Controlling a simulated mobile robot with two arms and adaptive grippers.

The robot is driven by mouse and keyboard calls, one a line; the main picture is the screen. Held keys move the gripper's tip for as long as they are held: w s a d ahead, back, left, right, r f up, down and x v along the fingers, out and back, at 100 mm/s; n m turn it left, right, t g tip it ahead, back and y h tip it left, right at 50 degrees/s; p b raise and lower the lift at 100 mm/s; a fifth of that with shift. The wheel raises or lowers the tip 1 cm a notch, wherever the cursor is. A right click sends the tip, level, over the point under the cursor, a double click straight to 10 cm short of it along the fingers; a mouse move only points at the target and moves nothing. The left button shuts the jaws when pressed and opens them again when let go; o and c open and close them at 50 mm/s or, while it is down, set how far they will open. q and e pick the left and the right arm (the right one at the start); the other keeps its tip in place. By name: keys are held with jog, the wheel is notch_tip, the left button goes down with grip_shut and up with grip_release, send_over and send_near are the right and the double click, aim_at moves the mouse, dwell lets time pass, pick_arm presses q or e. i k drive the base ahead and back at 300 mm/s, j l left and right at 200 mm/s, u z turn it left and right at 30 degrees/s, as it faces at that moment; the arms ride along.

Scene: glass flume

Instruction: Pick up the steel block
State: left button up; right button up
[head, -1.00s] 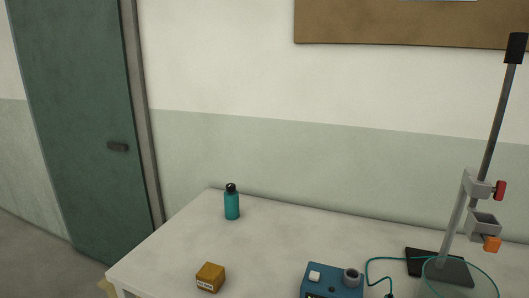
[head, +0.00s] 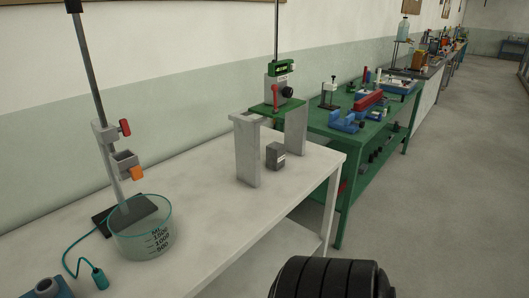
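A small dark grey block (head: 275,156) with a pale label stands on the white table, and it looks like the steel block. It is just right of a light grey upright support (head: 247,150), with a small gap between them. Nothing holds it. Neither of my grippers shows in the head view.
The white table (head: 205,205) has clear surface in front of the block. A glass beaker (head: 141,236), a clamp stand (head: 107,150) and a teal probe (head: 100,278) are at left. A green bench (head: 348,127) with several tools adjoins at right. Open floor (head: 440,210) lies beyond.

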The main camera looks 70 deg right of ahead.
aim_at(276, 151)
jog(key=z, duration=2.3)
